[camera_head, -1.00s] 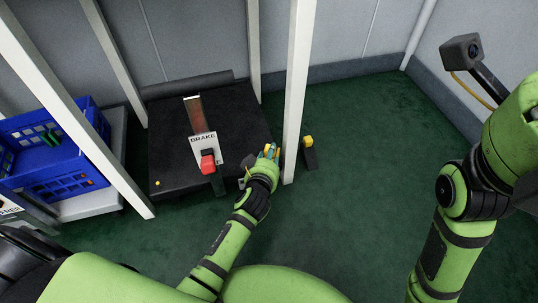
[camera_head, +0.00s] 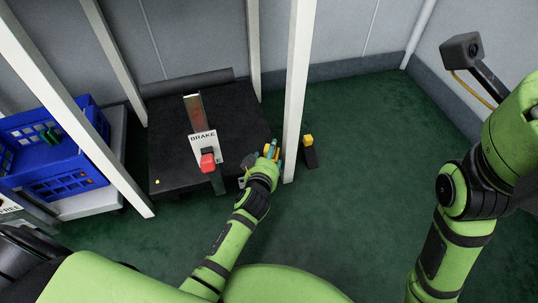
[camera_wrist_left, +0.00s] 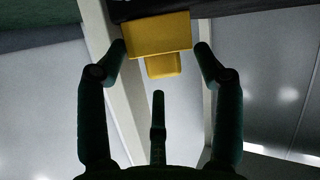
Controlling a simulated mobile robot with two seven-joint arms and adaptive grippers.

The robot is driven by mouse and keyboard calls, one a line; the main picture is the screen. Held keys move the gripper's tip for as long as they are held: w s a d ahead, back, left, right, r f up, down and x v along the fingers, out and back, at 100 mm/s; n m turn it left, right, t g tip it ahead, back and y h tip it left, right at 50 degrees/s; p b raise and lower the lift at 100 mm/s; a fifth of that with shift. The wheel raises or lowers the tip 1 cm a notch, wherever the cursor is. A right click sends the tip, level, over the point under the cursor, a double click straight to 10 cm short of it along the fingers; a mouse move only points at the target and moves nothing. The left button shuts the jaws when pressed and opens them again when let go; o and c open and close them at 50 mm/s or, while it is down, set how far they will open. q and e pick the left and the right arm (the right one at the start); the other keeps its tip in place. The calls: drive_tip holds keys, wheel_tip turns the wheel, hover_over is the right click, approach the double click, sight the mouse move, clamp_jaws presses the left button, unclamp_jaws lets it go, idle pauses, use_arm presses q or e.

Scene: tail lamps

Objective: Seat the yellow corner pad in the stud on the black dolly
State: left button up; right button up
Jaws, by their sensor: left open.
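The yellow corner pad (camera_wrist_left: 158,35) shows in the left wrist view as a wide block with a smaller block below it. It lies against the dark edge of the black dolly (camera_head: 175,165); I cannot tell whether it is in the stud. My left gripper (camera_head: 272,149) is at the dolly's right front side in the head view. In the wrist view its fingers (camera_wrist_left: 161,55) are spread, one on each side of the pad, with gaps visible. The stud is hidden. My right arm is at the right, with its gripper out of view.
A white post (camera_head: 297,95) stands just right of my left gripper. Behind it is a short black post with a yellow top (camera_head: 308,140). A BRAKE sign (camera_head: 204,143) and red button (camera_head: 207,162) stand on the dolly. A blue crate (camera_head: 60,150) is at left. Green floor at right is clear.

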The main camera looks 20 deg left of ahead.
use_arm(q)
drive_tip(key=v, duration=0.7)
drive_tip(key=shift+s+r, duration=0.15)
drive_tip(key=shift+s, duration=0.1)
